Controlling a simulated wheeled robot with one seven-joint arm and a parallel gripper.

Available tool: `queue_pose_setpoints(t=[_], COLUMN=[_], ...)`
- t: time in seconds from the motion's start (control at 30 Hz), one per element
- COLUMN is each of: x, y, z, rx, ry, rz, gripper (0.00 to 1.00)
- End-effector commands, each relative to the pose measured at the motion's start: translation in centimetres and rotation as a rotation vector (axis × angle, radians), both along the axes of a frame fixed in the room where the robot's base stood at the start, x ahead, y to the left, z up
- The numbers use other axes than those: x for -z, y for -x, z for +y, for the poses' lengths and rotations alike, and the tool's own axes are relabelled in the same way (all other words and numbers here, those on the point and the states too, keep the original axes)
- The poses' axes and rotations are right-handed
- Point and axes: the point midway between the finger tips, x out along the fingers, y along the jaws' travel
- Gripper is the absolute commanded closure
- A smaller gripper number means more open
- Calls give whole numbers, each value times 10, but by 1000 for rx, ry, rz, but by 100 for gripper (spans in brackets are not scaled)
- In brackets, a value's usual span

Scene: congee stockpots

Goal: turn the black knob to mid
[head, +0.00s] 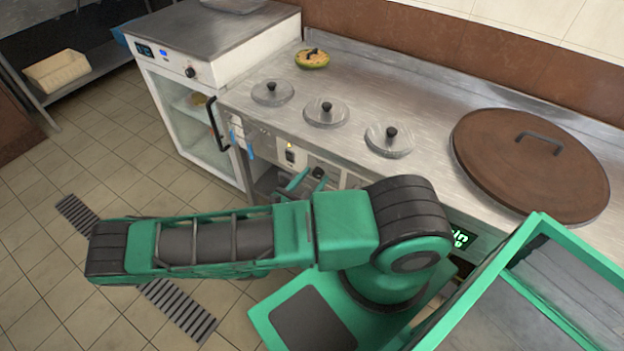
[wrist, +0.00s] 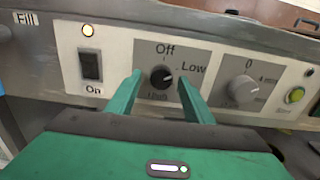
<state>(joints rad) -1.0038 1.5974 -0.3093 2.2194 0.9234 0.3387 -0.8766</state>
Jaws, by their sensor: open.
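The black knob (wrist: 161,77) is on a grey plate on the counter's front panel. "Off" is printed above it and "Low" to its right; the label below is too blurred to read. Its pointer direction is not clear. My gripper (wrist: 159,84) is open, with one green finger on each side of the knob. I cannot tell whether either finger touches it. In the head view my gripper (head: 299,182) is at the panel, partly hidden behind my arm, with the knob (head: 318,172) just showing beyond it.
Left of the knob is a black rocker switch (wrist: 90,66) with a lit lamp (wrist: 88,31) above. Right are a grey knob (wrist: 243,89) and a green button (wrist: 294,95). Small lids (head: 326,112) and a large brown lid (head: 532,165) cover the counter (head: 430,103).

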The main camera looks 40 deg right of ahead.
Motion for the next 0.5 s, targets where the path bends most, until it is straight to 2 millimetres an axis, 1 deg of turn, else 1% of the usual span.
queue_pose_setpoints(t=[0.1, 0.13, 0.17, 0.2, 0.3, 0.37, 0.4, 0.5], x=[0, 0, 0, 0, 0, 0, 0, 0], y=[0, 0, 0, 0, 0, 0, 0, -1], z=[0, 0, 0, 0, 0, 1, -2, -1], rx=[0, 0, 0, 0, 0, -1, 0, 0], ry=[0, 0, 0, 0, 0, 0, 0, -1], rz=[0, 0, 0, 0, 0, -1, -1, -3], gripper=[53, 55, 62, 72, 94, 94, 94, 94])
